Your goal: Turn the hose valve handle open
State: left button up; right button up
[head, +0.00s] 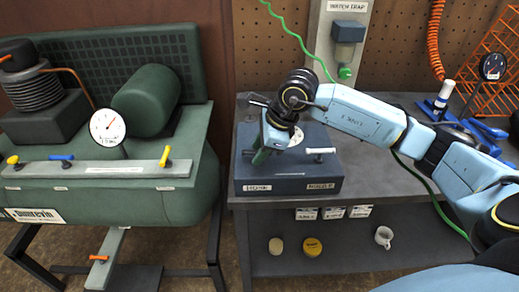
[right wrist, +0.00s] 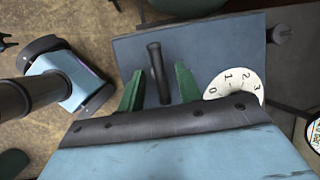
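A blue-grey box (head: 290,184) with two labels stands on the grey bench. My right gripper (head: 264,152) reaches down over its left part. In the right wrist view, the two green fingers (right wrist: 158,92) are apart, with a dark bar handle (right wrist: 157,72) between them; a gap shows on both sides, so they do not appear to close on it. A white dial (right wrist: 232,84) marked 0 to 3 is beside the right finger. A white T-handle (head: 319,151) is on the box's right part. I cannot tell which handle is the hose valve's. My left gripper is not visible.
A green compressor with a gauge (head: 107,126) and yellow, blue and orange handles stands left. A water trap (head: 347,33) with a green hose hangs behind the box. A gauge (head: 492,67) and blue tools are at right. A mug (head: 384,237) sits on the lower shelf.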

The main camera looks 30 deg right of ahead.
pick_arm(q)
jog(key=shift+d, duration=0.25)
pick_arm(e)
jog(key=c, duration=0.7)
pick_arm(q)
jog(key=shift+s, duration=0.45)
pick_arm(e)
grip_shut()
